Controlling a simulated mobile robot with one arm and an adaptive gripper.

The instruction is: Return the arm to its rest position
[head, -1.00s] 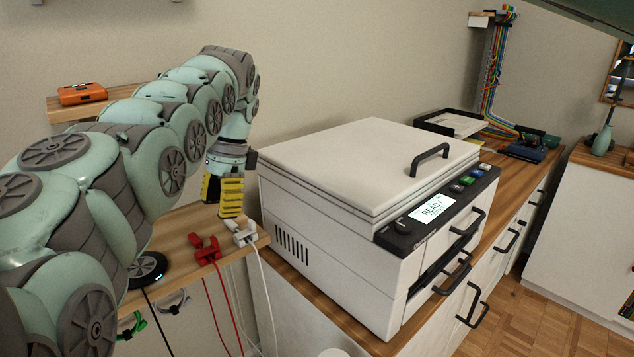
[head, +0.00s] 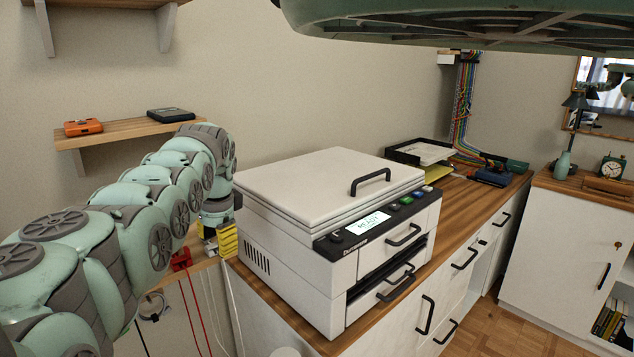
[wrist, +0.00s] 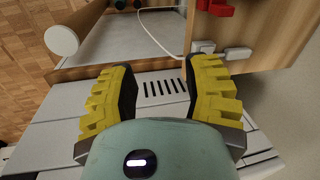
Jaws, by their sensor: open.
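My gripper (wrist: 163,103) is open in the wrist view, its two yellow ridged fingers spread with nothing between them. The vented side of the white printer (wrist: 160,85) lies behind the fingers. In the head view the yellow fingers (head: 221,241) point down just left of the printer (head: 300,255), near the right end of a wooden shelf. The arm is mine; it reaches in from the lower left and bends down at the wrist. The fingers are partly hidden by my wrist in the head view.
The printer stands on a wooden desk top (head: 475,205). A red cable clip (head: 181,259) is on the shelf edge beside my gripper, with cables hanging below. A wall shelf (head: 125,133) holds an orange device (head: 83,127) and a dark device (head: 170,115). A paper tray (head: 420,152) stands behind the printer.

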